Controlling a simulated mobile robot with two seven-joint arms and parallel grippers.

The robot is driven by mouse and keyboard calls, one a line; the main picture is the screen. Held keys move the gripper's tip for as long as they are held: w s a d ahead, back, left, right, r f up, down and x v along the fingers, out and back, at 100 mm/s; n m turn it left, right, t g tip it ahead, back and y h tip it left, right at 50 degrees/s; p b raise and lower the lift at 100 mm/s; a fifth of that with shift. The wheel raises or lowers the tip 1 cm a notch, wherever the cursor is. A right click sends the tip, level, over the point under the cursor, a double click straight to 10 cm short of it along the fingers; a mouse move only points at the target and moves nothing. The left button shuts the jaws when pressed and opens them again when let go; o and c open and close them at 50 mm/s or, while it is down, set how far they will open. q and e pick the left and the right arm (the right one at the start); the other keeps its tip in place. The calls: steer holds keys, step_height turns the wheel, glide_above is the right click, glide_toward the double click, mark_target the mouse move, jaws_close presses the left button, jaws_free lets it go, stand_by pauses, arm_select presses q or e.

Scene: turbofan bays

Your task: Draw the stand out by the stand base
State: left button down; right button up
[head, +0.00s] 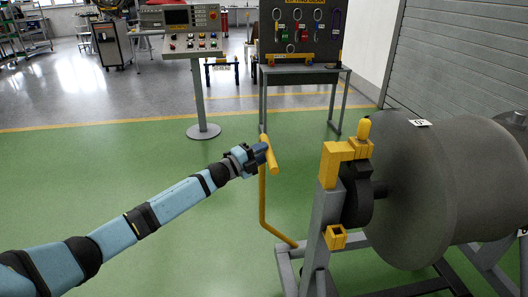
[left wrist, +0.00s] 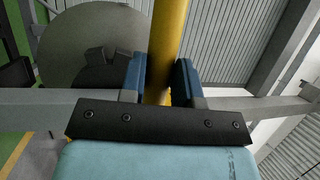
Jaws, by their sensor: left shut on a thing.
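The stand is a grey steel frame with a grey post (head: 322,225) carrying a large dark grey drum (head: 410,190). Its stand base (head: 285,268) rests on the green floor. A yellow drawbar (head: 263,205) rises from the front of the base and ends in a yellow T-shaped handle (head: 271,160). My left gripper (head: 262,152) is shut on the drawbar at its handle end. In the left wrist view, the yellow bar (left wrist: 166,45) passes between the two blue fingers. My right gripper is not in view.
A control console (head: 195,60) on a round foot stands at the back, beside a table with a dark tool board (head: 300,35). A grey shutter wall (head: 470,60) runs behind the drum. The green floor (head: 130,170) left of the stand is clear.

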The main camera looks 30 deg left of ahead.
arm_select(q)
steer(key=shift+w+r, duration=0.4)
steer(key=shift+r, duration=0.25)
steer(key=c, duration=1.1)
jaws_free()
steer(key=shift+w+d, duration=0.15)
steer(key=shift+d, duration=0.1)
steer(key=shift+c, duration=0.2)
steer(key=o, duration=0.3)
steer(key=shift+w+d+f, duration=0.2)
steer(key=shift+d, duration=0.2)
steer(key=shift+s+a+f, duration=0.25)
steer(key=shift+s+a, duration=0.05)
steer(key=shift+s, duration=0.05)
steer(key=v, duration=1.3)
steer(key=shift+r, duration=0.1)
